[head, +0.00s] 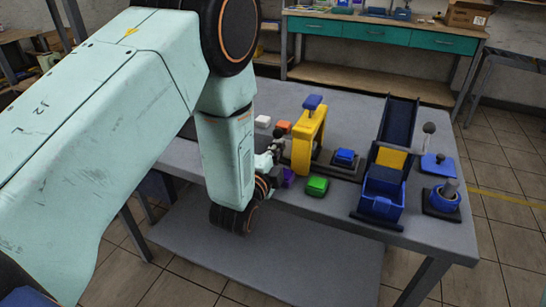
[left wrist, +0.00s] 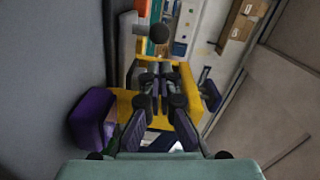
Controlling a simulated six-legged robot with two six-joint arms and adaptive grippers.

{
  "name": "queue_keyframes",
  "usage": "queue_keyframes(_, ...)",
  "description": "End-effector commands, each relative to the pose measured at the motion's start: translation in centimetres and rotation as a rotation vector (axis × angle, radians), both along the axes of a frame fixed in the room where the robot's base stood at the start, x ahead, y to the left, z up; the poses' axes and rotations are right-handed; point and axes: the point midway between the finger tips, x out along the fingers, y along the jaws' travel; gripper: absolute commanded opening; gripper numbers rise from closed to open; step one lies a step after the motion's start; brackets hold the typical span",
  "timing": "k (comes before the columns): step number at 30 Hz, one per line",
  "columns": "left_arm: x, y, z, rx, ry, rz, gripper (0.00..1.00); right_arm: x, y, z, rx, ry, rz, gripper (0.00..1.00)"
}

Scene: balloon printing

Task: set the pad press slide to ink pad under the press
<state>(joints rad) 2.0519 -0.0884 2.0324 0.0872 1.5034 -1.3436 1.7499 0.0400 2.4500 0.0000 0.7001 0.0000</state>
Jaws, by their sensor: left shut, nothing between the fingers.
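The pad press is a yellow upright frame (head: 306,142) with a blue top (head: 312,102), standing on the table. A dark slide base (head: 328,168) shows on its right, with a blue block (head: 345,156) on it, outside the frame. My left gripper (head: 273,152) is just left of the press, shut and empty, partly hidden by its own wrist. In the left wrist view my fingers (left wrist: 160,88) are in front of the yellow frame (left wrist: 128,105). A dark round knob (left wrist: 159,33) shows beyond the fingertips; I cannot tell whether they touch it. My right gripper is out of view.
A purple block (head: 289,177) and a green block (head: 317,185) lie near the table's front edge. White (head: 263,121) and orange (head: 284,127) blocks are behind my gripper. A blue bin with a ramp (head: 378,204) and a blue joystick-like device (head: 442,200) stand at right.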

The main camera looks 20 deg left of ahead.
Motion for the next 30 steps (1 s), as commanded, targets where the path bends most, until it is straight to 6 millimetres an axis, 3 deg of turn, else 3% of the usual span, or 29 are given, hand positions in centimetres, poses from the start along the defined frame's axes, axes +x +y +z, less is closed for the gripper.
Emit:
queue_keyframes(3, 2.1, 0.0, -0.1, 0.000, -0.003, 0.001, 0.00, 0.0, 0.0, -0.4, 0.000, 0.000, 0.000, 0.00)
queue_keyframes(10, 4.3, 0.0, -0.3, 0.001, 0.000, -0.001, 0.00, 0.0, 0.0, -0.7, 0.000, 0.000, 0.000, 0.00)
queue_keyframes(30, 4.6, 0.1, -0.2, 0.001, 0.001, 0.000, 0.00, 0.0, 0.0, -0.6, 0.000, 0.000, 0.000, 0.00)
